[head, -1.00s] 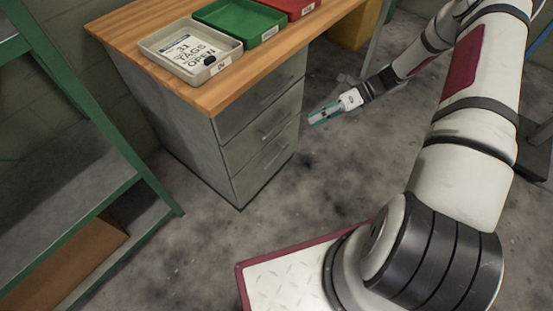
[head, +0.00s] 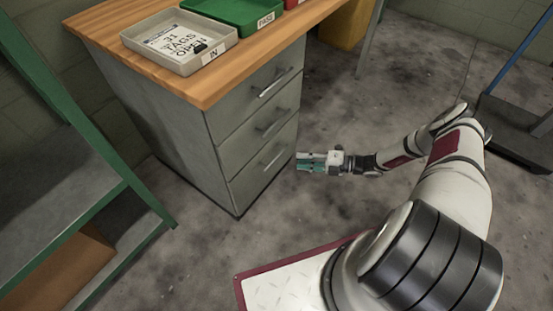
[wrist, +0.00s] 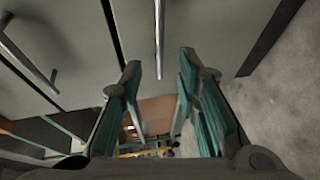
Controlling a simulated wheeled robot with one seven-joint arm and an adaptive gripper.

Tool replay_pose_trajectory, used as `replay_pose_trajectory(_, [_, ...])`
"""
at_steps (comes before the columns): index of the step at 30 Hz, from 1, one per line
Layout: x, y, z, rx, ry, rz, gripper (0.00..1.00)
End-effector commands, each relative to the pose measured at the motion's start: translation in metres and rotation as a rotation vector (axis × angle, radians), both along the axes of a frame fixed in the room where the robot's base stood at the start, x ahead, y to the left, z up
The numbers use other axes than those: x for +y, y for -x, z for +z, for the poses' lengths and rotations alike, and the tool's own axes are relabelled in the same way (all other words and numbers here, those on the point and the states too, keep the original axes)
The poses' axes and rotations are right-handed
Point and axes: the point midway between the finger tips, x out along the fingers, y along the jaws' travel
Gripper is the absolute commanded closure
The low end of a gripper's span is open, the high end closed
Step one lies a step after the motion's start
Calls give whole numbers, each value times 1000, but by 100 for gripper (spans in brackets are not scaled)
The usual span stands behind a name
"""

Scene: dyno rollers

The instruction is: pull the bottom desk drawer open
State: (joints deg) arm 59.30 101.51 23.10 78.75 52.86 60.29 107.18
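The grey desk pedestal has three stacked drawers. The bottom drawer (head: 248,181) is closed, flush with those above. Its bar handle (head: 273,154) faces my gripper (head: 303,162), which is low beside the drawer front. In the wrist view the bottom drawer front (wrist: 205,25) fills the top middle, with its handle (wrist: 160,35) running up the picture between my two teal-padded fingers (wrist: 159,68). The fingers are apart, one on each side of the handle in the picture. Contact cannot be made out.
The middle drawer handle (head: 268,126) and top drawer handle (head: 271,84) stick out above. The wooden desktop (head: 205,93) overhangs, carrying trays. A green-framed shelf (head: 130,180) stands left. Concrete floor (head: 215,255) is open before the drawers.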

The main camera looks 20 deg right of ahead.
Motion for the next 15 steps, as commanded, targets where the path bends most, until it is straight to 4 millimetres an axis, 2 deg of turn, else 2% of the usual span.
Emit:
replay_pose_trajectory(9, [54, -32, -13, -1, -1, 4, 70])
replay_pose_trajectory(15, [79, -46, -18, -1, -1, 4, 70])
